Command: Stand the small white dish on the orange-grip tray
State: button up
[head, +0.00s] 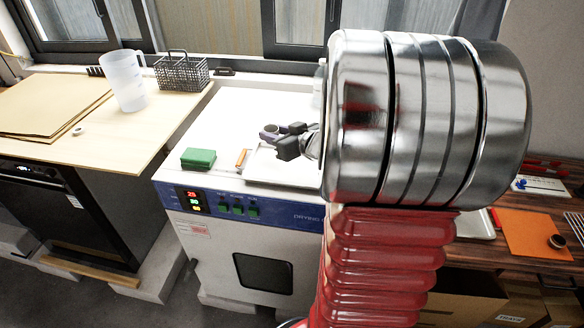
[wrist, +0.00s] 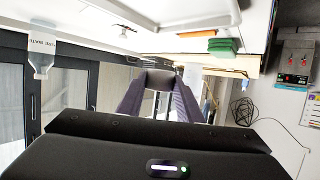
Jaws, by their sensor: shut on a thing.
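The orange-grip tray (head: 262,174) is a pale shallow tray on top of the drying oven. Its orange grip (head: 241,157) points left and also shows in the wrist view (wrist: 197,33). My gripper (head: 277,135) is over the tray's back left part, partly hidden by my arm. It is shut on a small round dish (head: 269,131), which looks greyish in shadow, with a dark hollow. In the wrist view, my gripper's fingers (wrist: 158,88) close around a dark shape; its details are unclear. I cannot tell the exact gap between dish and tray.
A green box (head: 198,158) sits just left of the orange grip. A bottle (head: 319,82) stands at the back of the oven top. A jug (head: 124,80) and a wire basket (head: 182,73) are on the left bench. The oven top behind the tray is mostly clear.

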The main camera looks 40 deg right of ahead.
jog(key=s+d, duration=0.3)
jog(key=s, duration=0.1)
jog(key=shift+s+d, duration=0.35)
jog(key=shift+d, duration=0.05)
send_over(296, 170)
jog(key=shift+f, duration=2.95)
jog(key=shift+f, duration=2.05)
jog(key=shift+s+f, duration=0.1)
jog(key=shift+f, duration=0.15)
